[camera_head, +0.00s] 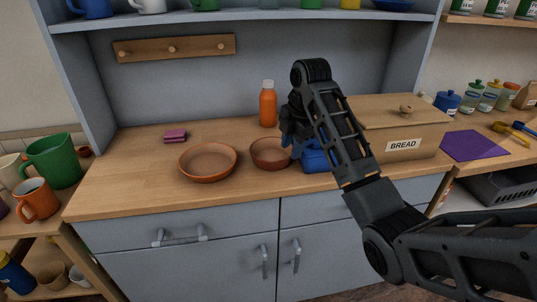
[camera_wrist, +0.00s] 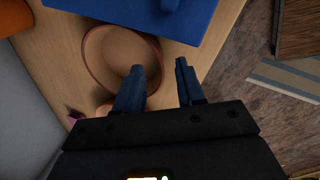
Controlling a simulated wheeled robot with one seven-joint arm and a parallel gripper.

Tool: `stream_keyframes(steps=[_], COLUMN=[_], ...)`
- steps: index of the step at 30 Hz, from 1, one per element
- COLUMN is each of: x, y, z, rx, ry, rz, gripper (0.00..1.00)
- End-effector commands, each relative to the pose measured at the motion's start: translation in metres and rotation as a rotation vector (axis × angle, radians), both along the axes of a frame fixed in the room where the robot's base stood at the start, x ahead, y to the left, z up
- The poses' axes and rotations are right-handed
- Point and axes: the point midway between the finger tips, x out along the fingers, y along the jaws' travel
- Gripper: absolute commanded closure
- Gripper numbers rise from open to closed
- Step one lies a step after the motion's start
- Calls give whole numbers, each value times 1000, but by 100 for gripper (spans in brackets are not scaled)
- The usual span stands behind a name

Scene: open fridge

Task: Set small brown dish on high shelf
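The small brown dish (camera_head: 270,154) stands upright on the wooden counter, right of a larger brown dish (camera_head: 208,162). It also shows in the wrist view (camera_wrist: 122,60). My gripper (camera_head: 291,140) is at the small dish's right side, its fingers hard to make out in the head view. In the wrist view my gripper (camera_wrist: 160,78) is open and empty, one finger overlapping the dish's rim and the other outside it. I cannot tell whether they touch. The high shelf (camera_head: 240,17) runs above the counter and holds several mugs.
An orange bottle (camera_head: 268,104) stands behind the small dish. A blue object (camera_head: 315,158) lies close on its right, before the bread box (camera_head: 400,130). A pink block (camera_head: 175,136) is at the left. A peg rail (camera_head: 175,47) hangs under the shelf.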

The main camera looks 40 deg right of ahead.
Motion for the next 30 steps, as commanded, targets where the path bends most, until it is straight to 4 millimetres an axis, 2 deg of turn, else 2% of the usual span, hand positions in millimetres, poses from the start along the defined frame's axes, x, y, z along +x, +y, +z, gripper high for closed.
stream_keyframes(steps=[13,22,30], x=[16,18,17], y=[1,1,1], z=[-52,-57,-56], rx=[0,-1,0], ry=[1,-2,-2], rz=[-1,-1,-1], gripper=[62,62,86])
